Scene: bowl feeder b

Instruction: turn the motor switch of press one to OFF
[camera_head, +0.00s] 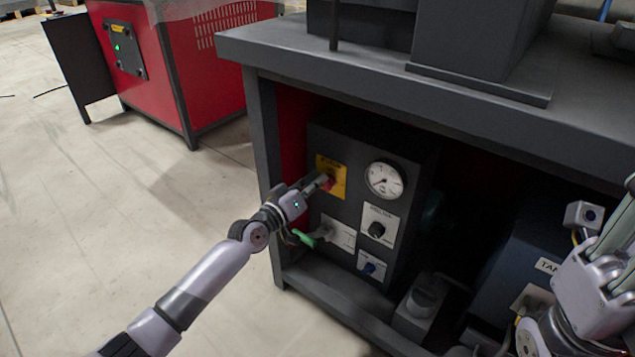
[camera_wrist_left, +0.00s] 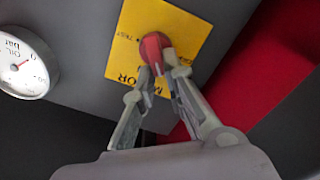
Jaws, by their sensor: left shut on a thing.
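The motor switch is a red knob (camera_wrist_left: 153,46) on a yellow plate (camera_wrist_left: 192,40) in the left wrist view. The yellow plate also shows in the head view (camera_head: 340,168), at the upper left of a dark control panel under the press table. My left gripper (camera_wrist_left: 163,68) is shut on the red knob, its two fingertips on either side of it. In the head view my left gripper (camera_head: 326,181) covers part of the knob and plate. The plate's lettering is partly hidden, and I cannot read the knob's position. My right gripper (camera_head: 612,232) is at the right edge, partly cut off.
An oil pressure gauge (camera_head: 384,180) is right of the switch. The table top (camera_head: 420,78) overhangs the panel. A red machine (camera_head: 190,75) stands behind left; floor there is clear.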

